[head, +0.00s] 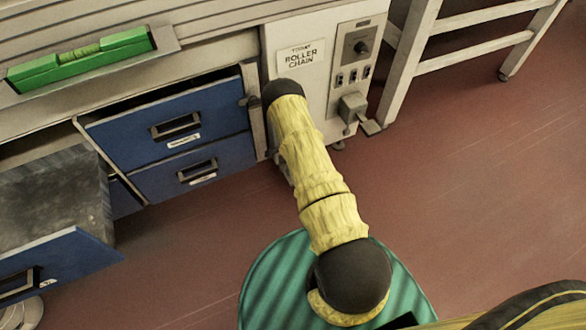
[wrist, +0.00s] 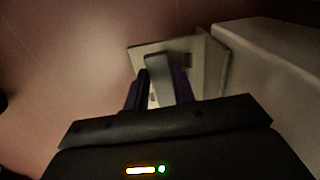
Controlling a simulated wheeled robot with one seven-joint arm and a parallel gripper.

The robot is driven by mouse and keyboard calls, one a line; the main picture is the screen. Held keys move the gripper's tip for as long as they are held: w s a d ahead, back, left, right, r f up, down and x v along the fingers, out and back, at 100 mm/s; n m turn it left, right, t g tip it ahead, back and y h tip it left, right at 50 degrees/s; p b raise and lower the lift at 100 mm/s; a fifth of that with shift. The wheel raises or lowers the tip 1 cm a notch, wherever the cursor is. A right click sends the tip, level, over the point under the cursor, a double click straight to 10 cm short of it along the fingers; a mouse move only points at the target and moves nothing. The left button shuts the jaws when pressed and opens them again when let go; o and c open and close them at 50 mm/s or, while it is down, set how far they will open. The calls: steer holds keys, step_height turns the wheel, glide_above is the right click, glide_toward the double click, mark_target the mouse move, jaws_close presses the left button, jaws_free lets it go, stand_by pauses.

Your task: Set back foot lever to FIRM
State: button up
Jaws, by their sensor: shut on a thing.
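In the wrist view a light grey foot lever (wrist: 155,64) stands out from a flat grey plate (wrist: 143,53). My gripper (wrist: 163,84) is shut on this lever, with one dark finger on each side of it. The lever's lower part is hidden by the fingers and the gripper body. No FIRM marking can be read. In the head view my arm reaches down towards the cabinet's lower part, and it hides my gripper and the lever there.
A cream cabinet panel with a ROLLER CHAIN label (head: 300,57) stands beyond my arm. A grey box with a pedal (head: 355,108) is on its right. Blue drawers (head: 170,125) are left, one pulled open (head: 60,265). A white frame (head: 415,50) stands right. Red floor is clear at right.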

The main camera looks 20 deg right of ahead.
steer(key=shift+w+m, duration=0.2)
steer(key=shift+m, duration=0.1)
steer(key=o, duration=1)
step_height(320, 180, up, 17)
steer(key=p, duration=0.7)
steer(key=shift+r, duration=0.2)
steer(key=shift+d+f, duration=0.1)
